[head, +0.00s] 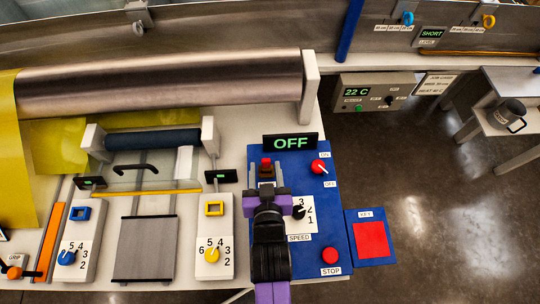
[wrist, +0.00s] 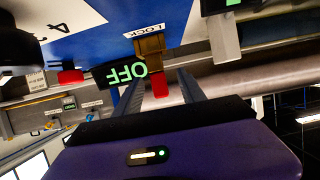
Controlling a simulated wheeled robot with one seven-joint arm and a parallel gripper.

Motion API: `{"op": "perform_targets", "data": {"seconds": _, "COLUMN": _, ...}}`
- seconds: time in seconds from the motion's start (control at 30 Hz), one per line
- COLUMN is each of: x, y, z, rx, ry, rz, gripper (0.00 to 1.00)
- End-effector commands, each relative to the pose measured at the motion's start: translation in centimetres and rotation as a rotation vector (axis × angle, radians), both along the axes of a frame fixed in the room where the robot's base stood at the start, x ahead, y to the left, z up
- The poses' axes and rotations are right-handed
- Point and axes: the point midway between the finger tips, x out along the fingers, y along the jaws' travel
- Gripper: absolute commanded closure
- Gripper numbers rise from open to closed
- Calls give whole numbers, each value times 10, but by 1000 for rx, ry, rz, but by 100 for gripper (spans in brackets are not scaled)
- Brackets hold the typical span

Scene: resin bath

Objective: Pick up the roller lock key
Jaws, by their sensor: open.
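The roller lock key appears as a small red piece (head: 266,162) at the brown lock block on the blue control panel (head: 335,215), just below the OFF display. In the wrist view the red key (wrist: 160,87) sticks out of the brass-brown block (wrist: 150,47) beside the LOCK label. My gripper (head: 266,188) is open and close in front of the lock. In the wrist view its two fingers (wrist: 161,84) stand on either side of the red key, with a gap visible. I cannot tell whether the fingertips are level with the key in depth.
The lit OFF display (head: 290,142) stands just behind the lock. A red switch knob (head: 318,166), a black speed knob (head: 298,212) and a red STOP button (head: 330,256) are nearby. A blue pad with a red square (head: 371,240) lies right of the panel. A large metal roller (head: 160,82) is behind.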

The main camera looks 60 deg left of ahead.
Motion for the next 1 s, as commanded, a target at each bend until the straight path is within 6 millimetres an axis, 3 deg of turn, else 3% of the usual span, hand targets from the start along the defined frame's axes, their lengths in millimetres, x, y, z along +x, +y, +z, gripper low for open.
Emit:
{"op": "perform_targets", "data": {"seconds": 0.4, "x": 25, "y": 39, "z": -13, "rx": 0, "ry": 0, "rz": -1, "gripper": 53}}
{"op": "perform_targets", "data": {"seconds": 0.7, "x": 27, "y": 42, "z": -15, "rx": -1, "ry": -1, "rz": -1, "gripper": 53}}
{"op": "perform_targets", "data": {"seconds": 0.73, "x": 27, "y": 42, "z": -15, "rx": -1, "ry": -1, "rz": -1, "gripper": 55}}
{"op": "perform_targets", "data": {"seconds": 0.97, "x": 27, "y": 42, "z": -15, "rx": -2, "ry": -1, "rz": -1, "gripper": 100}}
{"op": "perform_targets", "data": {"seconds": 1.0, "x": 27, "y": 42, "z": -15, "rx": -2, "ry": -1, "rz": -1, "gripper": 100}}
